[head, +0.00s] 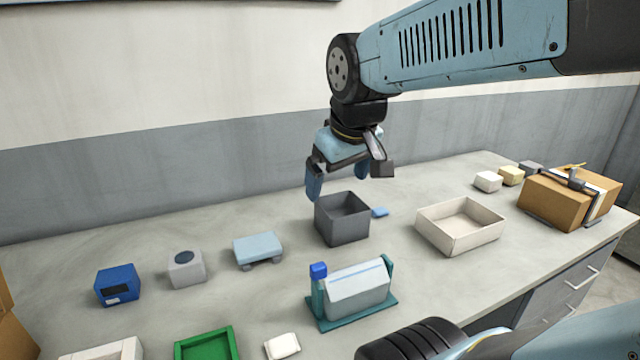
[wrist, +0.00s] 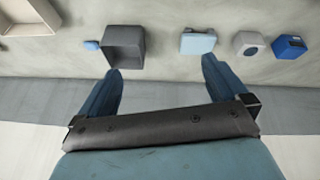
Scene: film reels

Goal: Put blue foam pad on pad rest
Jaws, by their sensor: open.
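The blue foam pad (head: 380,212) looks like the small flat blue piece lying on the table against the right side of an open grey box (head: 341,222). In the wrist view the pad (wrist: 91,45) shows just left of the grey box (wrist: 123,36). I cannot tell for sure which thing is the pad rest; a low light-blue block on grey feet (head: 258,249) stands left of the box and also shows in the wrist view (wrist: 197,42). My gripper (head: 338,181) is open and empty, in the air above and behind the grey box.
A teal stand with a grey-white body (head: 357,290) is in front of the box. An open cream tray (head: 459,227) and a strapped carton (head: 568,197) are to the right. A grey block (head: 187,268) and a blue box (head: 118,285) are left. A green tray (head: 207,344) is in front.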

